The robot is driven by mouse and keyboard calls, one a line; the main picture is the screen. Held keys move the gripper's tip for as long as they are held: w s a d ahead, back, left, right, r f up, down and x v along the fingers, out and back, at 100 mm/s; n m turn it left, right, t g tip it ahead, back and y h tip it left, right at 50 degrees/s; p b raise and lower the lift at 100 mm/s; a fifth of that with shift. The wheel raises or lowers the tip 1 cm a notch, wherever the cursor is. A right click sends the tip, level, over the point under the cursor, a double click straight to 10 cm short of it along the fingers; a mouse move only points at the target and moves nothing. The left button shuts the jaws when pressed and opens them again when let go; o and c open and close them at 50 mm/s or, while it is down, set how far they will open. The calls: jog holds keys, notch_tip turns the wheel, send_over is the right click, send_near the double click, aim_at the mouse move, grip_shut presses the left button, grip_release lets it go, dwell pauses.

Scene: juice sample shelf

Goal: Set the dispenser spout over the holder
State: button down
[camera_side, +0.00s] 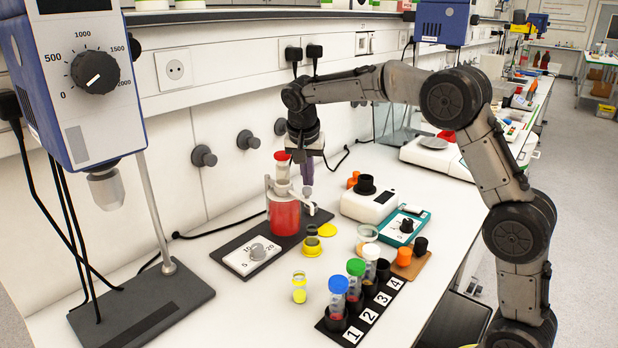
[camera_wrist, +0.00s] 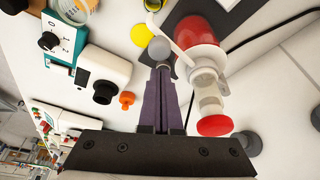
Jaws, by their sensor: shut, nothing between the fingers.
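The dispenser (camera_side: 284,214) is a bottle of red liquid with a white head and red cap, upright on a dark base plate; it also shows in the wrist view (camera_wrist: 200,40). A thin white spout (camera_wrist: 182,55) reaches out from its head. A grey ball knob (camera_wrist: 160,48) shows beside the spout. The holder appears to be the yellow ring (camera_side: 312,248) in front of the bottle, with a small dark-topped vial in it. My gripper (camera_side: 307,183) points down beside the dispenser head. Its purple fingers (camera_wrist: 161,68) are shut and empty, tips close to the knob; I cannot tell whether they touch.
A dial panel (camera_side: 250,256) sits on the base plate. A yellow disc (camera_side: 327,230) lies beside the holder. A white device (camera_side: 370,200) and a teal dial box (camera_side: 405,227) stand at right.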

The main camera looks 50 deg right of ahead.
jog(key=w+d, duration=0.1)
jog(key=d, duration=0.3)
jog(key=s+a+r+t, duration=0.1)
jog(key=s+a+r, duration=0.1)
jog(key=r, duration=0.5)
jog(key=s+a+r, duration=0.2)
jog(key=a+r, duration=0.1)
jog(key=r, duration=0.5)
jog(key=s+a+r+n+t, duration=0.1)
jog(key=s+a+r, duration=0.15)
jog(key=s, duration=0.75)
jog(key=s+a+f+n+t+y, duration=0.1)
jog(key=s+a+f+n, duration=0.15)
jog(key=s, duration=0.45)
jog(key=s+a+f+n+t+y, duration=0.1)
jog(key=s+a+f+n, duration=0.2)
jog(key=s, duration=0.5)
jog(key=s+f+n+y, duration=0.1)
jog(key=s+f+n, duration=0.4)
jog(key=f, duration=0.6)
jog(key=shift+s+a+f+n, duration=0.15)
jog(key=shift+a+f+n, duration=0.2)
jog(key=shift+a, duration=0.1)
